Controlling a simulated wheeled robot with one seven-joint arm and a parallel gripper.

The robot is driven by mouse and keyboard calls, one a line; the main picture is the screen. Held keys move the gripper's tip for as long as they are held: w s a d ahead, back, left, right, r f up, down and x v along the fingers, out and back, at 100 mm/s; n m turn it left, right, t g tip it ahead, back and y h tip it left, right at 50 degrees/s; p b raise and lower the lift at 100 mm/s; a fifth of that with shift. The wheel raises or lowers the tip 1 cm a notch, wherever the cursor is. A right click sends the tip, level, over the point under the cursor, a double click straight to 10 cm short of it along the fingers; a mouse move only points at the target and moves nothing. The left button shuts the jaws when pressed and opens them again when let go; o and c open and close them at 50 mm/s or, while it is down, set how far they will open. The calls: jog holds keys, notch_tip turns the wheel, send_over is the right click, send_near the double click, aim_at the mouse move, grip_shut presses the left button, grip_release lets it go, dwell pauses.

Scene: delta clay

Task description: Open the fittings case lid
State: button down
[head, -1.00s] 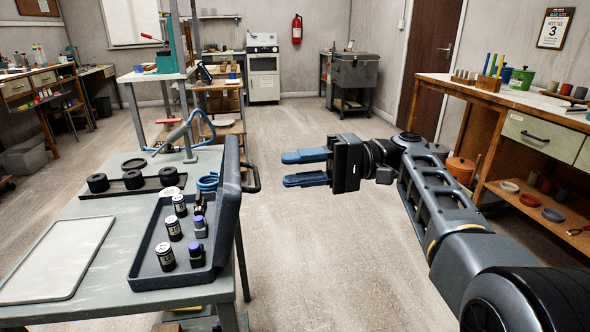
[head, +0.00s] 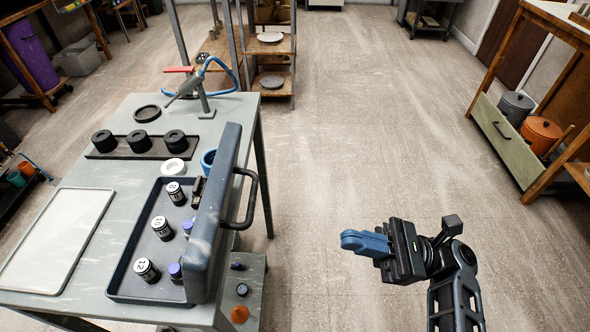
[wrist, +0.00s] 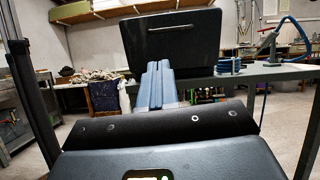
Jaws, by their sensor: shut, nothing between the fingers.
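The fittings case (head: 122,279) lies on the grey-green table, a shallow dark grey tray with its lid (head: 212,215) standing roughly upright along its right side. The lid's black handle (head: 249,200) sticks out to the right. Inside are several dark, white-capped canisters (head: 162,228) and purple-topped bottles (head: 175,271). In the wrist view the raised lid (wrist: 172,43) stands beyond my fingers, its outer face and handle towards me. My gripper (head: 366,242) is shut and empty, with blue fingers, over the floor to the right of the table, apart from the lid and handle.
The table (head: 125,110) also holds a pale flat tray (head: 60,240), a black strip with round black pieces (head: 138,143), a white ring (head: 174,167) and a blue coil (head: 208,160). A drawer bench (head: 508,140) stands at right. Floor between is clear.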

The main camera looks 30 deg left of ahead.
jog(key=p+x, duration=0.3)
jog(key=x, duration=1)
jog(key=shift+s+a+r+m, duration=0.2)
jog(key=shift+r+m, duration=0.1)
jog(key=shift+m, duration=0.1)
